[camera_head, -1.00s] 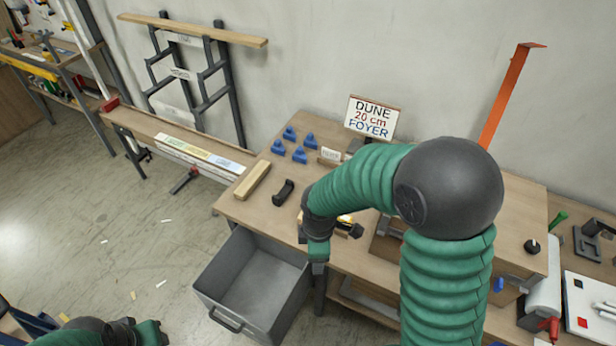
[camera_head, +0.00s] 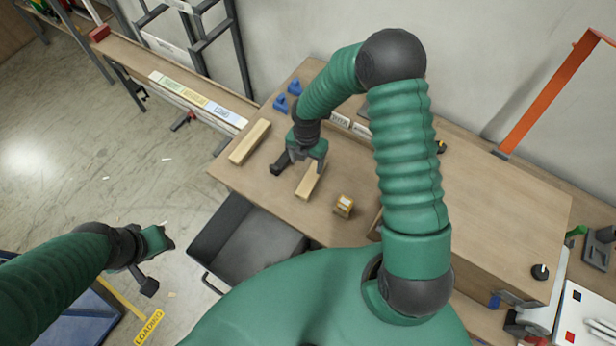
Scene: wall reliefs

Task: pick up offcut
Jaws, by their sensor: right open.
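Two plain pieces of wood lie on the bench. One wooden block (camera_head: 250,141) is near the left edge; a shorter wooden piece (camera_head: 309,182) lies to its right, near the front edge. Either could be the offcut; I cannot tell which by look alone. My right gripper (camera_head: 303,164) is open and points down just behind the shorter piece, whose far end it partly hides. I cannot tell whether they touch. My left gripper (camera_head: 153,262) is low at the left, over the floor and away from the bench; its jaws are unclear.
Blue parts (camera_head: 287,96) lie behind. A grey bin (camera_head: 245,240) stands below the front edge. The bench's right part (camera_head: 490,220) is mostly clear.

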